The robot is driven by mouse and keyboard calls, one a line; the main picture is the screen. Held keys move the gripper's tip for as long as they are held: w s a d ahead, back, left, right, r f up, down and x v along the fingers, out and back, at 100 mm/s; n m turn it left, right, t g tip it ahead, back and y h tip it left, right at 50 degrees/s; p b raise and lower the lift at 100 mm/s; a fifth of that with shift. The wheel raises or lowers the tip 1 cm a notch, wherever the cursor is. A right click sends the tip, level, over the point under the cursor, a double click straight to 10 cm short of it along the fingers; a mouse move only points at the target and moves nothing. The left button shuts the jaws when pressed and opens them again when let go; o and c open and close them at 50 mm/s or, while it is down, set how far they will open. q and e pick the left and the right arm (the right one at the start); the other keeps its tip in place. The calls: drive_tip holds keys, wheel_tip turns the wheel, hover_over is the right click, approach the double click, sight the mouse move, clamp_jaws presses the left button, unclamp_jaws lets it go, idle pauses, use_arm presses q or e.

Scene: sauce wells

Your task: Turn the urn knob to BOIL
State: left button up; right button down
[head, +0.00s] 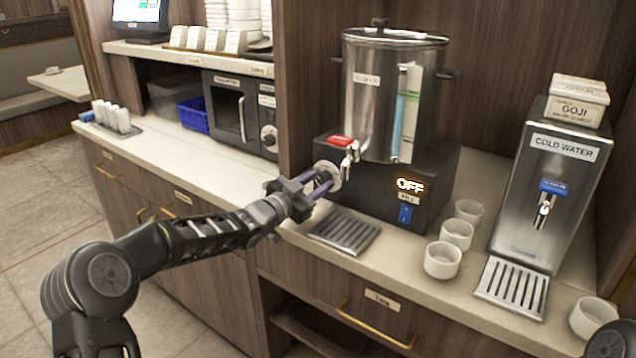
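The steel urn (375,100) stands on a dark base (440,170) on the counter. A lit display (410,186) on the base reads OFF, with a small blue switch below it. A pale round knob (333,172) sits at the base's left front. My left gripper (325,181) reaches it from the left, with two purple fingers a little apart and their tips at the knob. The fingertips partly cover the knob, so I cannot tell whether they grip it or only flank it. My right gripper is not in view.
The urn's red-topped tap (350,157) is close above and right of my fingers. A drip tray (345,232) lies below. Several white cups (443,260) and a cold water dispenser (545,190) stand to the right. A microwave (240,112) is at the left.

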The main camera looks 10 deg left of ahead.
use_arm(q)
clamp_jaws()
